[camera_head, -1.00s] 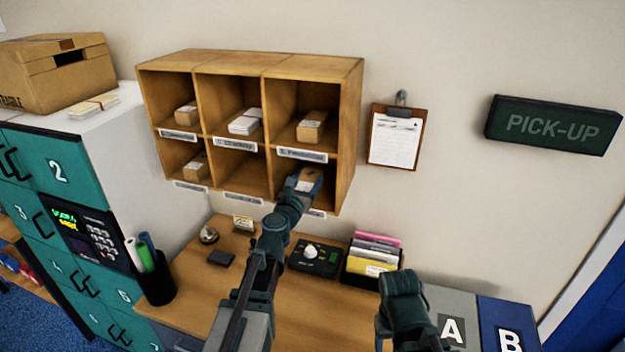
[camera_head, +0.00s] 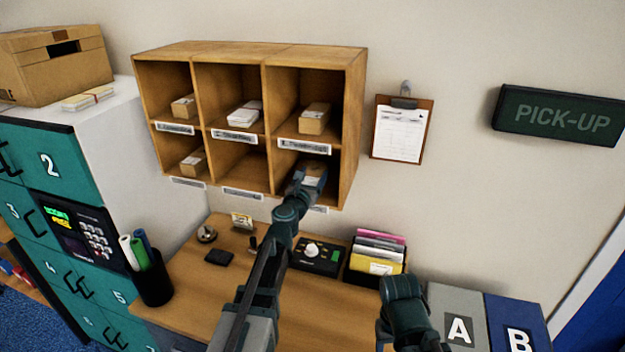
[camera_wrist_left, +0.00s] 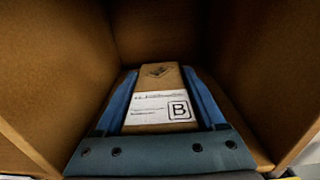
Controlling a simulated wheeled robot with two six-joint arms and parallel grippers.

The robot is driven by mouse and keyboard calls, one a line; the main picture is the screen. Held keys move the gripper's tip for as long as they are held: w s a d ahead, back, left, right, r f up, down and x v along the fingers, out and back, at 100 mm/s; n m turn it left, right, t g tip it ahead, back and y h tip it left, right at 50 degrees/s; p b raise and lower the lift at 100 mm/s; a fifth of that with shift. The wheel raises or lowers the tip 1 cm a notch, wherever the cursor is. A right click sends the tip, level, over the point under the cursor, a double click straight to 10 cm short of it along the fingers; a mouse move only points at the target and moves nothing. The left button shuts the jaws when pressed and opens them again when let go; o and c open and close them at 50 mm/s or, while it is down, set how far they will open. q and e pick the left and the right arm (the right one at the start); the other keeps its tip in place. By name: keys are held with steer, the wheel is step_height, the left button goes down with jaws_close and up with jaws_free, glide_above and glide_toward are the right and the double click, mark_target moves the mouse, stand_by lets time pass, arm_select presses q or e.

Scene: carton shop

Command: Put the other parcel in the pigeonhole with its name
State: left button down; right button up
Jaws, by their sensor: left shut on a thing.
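The brown parcel (camera_wrist_left: 158,80) has a white label with a boxed letter B. In the left wrist view it lies between the two fingers of my left gripper (camera_wrist_left: 163,100), which is shut on it. Brown pigeonhole walls stand on both sides and behind. In the head view my left gripper (camera_head: 311,180) reaches into the lower right pigeonhole of the wooden rack (camera_head: 355,120) and mostly hides the parcel. The name plate under that hole is mostly covered by my arm. My right arm's end (camera_head: 402,300) shows at the lower middle; its fingers cannot be made out.
Another parcel (camera_head: 314,119) sits in the hole above; a parcel (camera_head: 193,163) is at lower left. The lower middle hole looks empty. Teal lockers (camera_head: 60,165) stand left.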

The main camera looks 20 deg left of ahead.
arm_select(q)
steer(key=shift+c, duration=2.1)
jaws_free()
steer(key=shift+f, duration=0.15)
steer(key=o, duration=0.4)
arm_select(e)
steer(key=shift+f, duration=0.1)
arm_select(q)
steer(key=shift+r, duration=0.25)
